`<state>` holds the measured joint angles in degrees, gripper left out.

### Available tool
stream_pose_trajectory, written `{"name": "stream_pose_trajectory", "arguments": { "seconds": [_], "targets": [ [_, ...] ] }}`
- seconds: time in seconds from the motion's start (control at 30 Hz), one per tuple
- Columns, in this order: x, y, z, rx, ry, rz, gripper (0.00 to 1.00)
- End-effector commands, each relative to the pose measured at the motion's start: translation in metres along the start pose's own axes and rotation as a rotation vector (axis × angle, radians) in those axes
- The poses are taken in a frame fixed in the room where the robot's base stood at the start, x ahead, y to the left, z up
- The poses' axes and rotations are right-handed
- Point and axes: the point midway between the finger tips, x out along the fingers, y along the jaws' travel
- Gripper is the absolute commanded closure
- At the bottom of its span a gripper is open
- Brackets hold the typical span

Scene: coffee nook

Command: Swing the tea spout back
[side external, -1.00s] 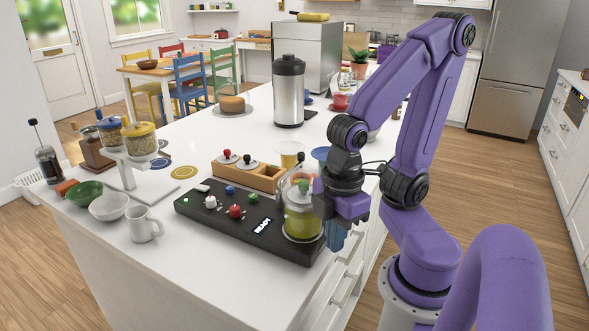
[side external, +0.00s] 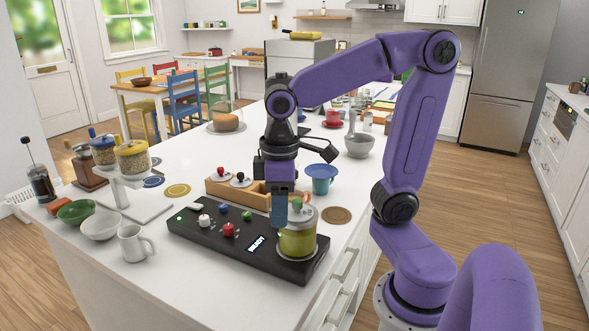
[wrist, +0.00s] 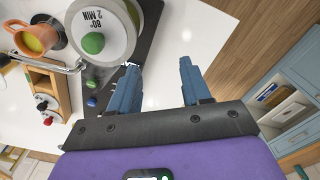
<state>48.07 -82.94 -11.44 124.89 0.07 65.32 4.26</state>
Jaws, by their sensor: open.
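The round tea vessel (side external: 298,240) holds yellow-green liquid and stands at the right end of the black control base (side external: 245,250). The wrist view shows its lid (wrist: 112,45), marked "80° 2 MIN", with a green knob. The metal tea spout (wrist: 48,64) is a thin tube left of the lid, reaching toward an orange cup (wrist: 38,34) with yellow contents. In the side view the spout is mostly hidden by my gripper. My gripper (wrist: 158,72) is open and empty, pointing down, its fingers apart and beside the lid; whether one touches anything is unclear.
A wooden tray (side external: 228,192) with small knobs lies behind the base. A blue cup (side external: 322,178) and a brown coaster (side external: 337,215) are behind and right of the vessel.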

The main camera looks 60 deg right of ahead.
Motion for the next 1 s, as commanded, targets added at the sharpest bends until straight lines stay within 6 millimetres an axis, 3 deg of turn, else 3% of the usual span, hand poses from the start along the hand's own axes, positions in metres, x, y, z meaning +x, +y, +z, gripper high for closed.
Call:
{"name": "stream_pose_trajectory", "arguments": {
  "seconds": [0.2, 0.43, 0.7, 0.83, 1.0],
  "targets": [
    [-0.031, 0.064, -0.025, 0.304, -0.002, 0.006, 0.52],
    [-0.064, 0.137, -0.026, 0.614, -0.007, 0.011, 0.52],
    [-0.101, 0.217, 0.004, 0.970, -0.012, 0.014, 0.52],
    [-0.114, 0.242, 0.023, 1.098, -0.014, 0.015, 0.52],
    [-0.123, 0.258, 0.037, 1.185, -0.017, 0.015, 0.52]
  ]
}}
